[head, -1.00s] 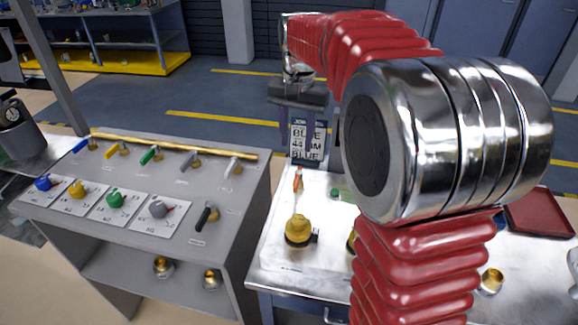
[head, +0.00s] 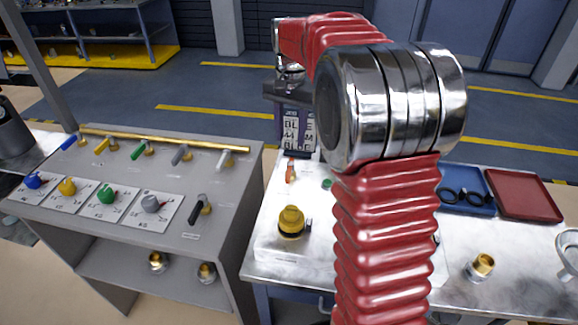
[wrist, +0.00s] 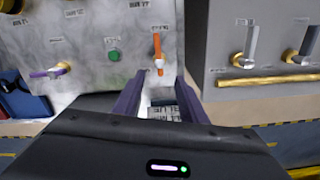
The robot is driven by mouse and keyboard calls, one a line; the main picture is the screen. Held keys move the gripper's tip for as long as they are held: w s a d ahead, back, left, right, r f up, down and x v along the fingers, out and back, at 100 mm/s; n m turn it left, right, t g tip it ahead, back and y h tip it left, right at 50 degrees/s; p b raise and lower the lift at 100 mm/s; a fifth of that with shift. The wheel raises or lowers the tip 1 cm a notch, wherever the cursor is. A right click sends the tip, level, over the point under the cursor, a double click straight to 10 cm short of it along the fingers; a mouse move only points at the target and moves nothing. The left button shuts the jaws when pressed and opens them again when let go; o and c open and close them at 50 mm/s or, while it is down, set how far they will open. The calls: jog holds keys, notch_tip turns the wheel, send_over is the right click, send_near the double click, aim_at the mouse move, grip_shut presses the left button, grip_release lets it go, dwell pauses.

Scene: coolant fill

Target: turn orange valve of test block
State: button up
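The orange valve (wrist: 157,50) is on the pale test block (wrist: 85,50), its handle lying lengthwise in the wrist view. In the head view the orange valve (head: 290,173) shows just below my gripper, behind the yellow cap (head: 291,222). My gripper (wrist: 160,80) is open, with its two purple fingers apart and nothing held. The handle's near end lies just beyond the gap between the fingertips, apparently without contact. In the head view my gripper (head: 295,148) hangs over the block's far edge. My arm hides part of the block.
A green button (wrist: 114,55) and a purple-handled valve (wrist: 50,71) sit beside the orange valve. A grey console (head: 150,190) with several coloured levers stands left. A job card (head: 298,130) is behind my fingers. A blue tray (head: 466,203) and red tray (head: 525,195) lie right.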

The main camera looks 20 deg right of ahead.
aim_at(290, 162)
notch_tip(290, 162, down, 12)
jog(key=shift+r, duration=0.1)
dwell(0.4)
grip_shut()
jog(key=shift+a, duration=0.15)
